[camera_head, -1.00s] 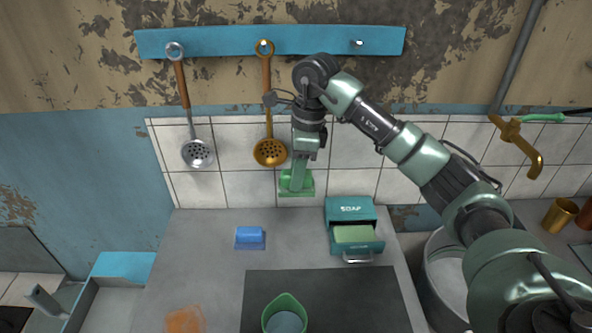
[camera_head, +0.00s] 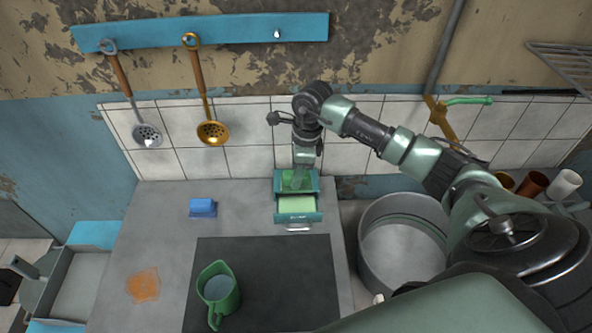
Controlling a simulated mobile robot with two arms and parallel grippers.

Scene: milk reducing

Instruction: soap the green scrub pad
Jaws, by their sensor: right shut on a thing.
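My right gripper (camera_head: 302,165) is shut on the green scrub pad (camera_head: 298,181) by its upright handle, with the pad facing down. The pad appears over the top of the teal soap box (camera_head: 281,204) and covers its label; I cannot tell whether they touch. The box's drawer is pulled out toward me, with a light green soap block (camera_head: 296,203) in it and a metal handle in front. My left gripper is not in view.
A blue sponge (camera_head: 203,207) lies on the grey counter. A green mug (camera_head: 218,290) with liquid stands on the dark board (camera_head: 270,270). An orange stain (camera_head: 143,285) marks the counter. A large metal pot (camera_head: 365,250) stands right. A skimmer (camera_head: 148,135) and a golden ladle (camera_head: 212,133) hang behind.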

